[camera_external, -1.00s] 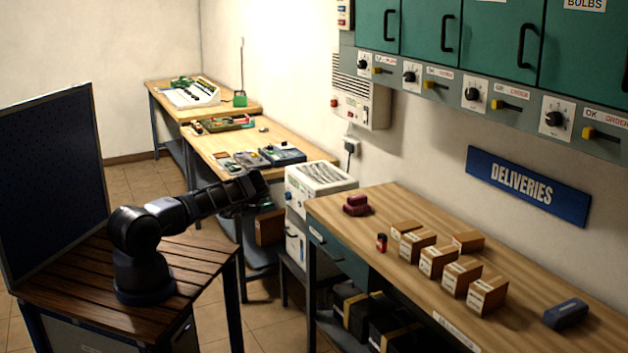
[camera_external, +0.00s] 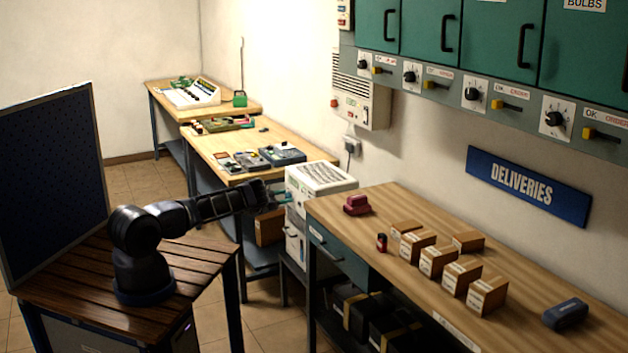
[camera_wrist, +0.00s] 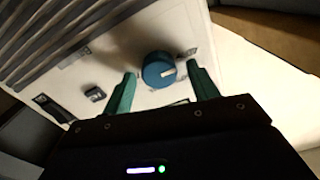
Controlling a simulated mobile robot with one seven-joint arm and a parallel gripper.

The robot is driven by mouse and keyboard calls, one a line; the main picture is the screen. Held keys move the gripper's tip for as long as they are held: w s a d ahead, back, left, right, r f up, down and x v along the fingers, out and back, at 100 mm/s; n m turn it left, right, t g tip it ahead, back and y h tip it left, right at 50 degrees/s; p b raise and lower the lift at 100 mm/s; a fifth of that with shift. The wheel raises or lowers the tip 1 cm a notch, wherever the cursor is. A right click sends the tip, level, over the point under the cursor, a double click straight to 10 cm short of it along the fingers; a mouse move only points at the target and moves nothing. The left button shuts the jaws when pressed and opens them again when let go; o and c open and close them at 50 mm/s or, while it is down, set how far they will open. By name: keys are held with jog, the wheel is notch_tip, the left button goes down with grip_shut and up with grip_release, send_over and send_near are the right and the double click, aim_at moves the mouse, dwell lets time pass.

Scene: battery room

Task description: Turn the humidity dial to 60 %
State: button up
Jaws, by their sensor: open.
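The humidity dial (camera_wrist: 158,72) is a round blue knob with a white pointer mark, on the front of a white slatted machine (camera_wrist: 62,78). The mark points to the right in the wrist view; the scale around it is too small to read. My gripper (camera_wrist: 161,74) is open, one green finger on each side of the knob, and I cannot tell whether either touches it. In the external view the white machine (camera_external: 322,178) stands between two benches, and my gripper (camera_external: 279,198) is at its front. The knob cannot be made out there.
A wooden bench (camera_external: 400,208) with small boxes stands to the right of the machine. Another bench (camera_external: 225,165) with devices is behind my gripper. A row of other knobs sits under green cabinets (camera_external: 490,40) on the wall.

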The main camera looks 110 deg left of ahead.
jog(key=c, duration=1)
jog(key=shift+m, duration=0.4)
jog(key=m, duration=0.3)
jog(key=shift+m, duration=0.4)
jog(key=m, duration=0.5)
jog(key=shift+w+d+f, duration=0.1)
jog(key=shift+d+f, duration=0.05)
jog(key=shift+f, duration=0.05)
jog(key=m, duration=1.4)
jog(key=shift+f, duration=0.25)
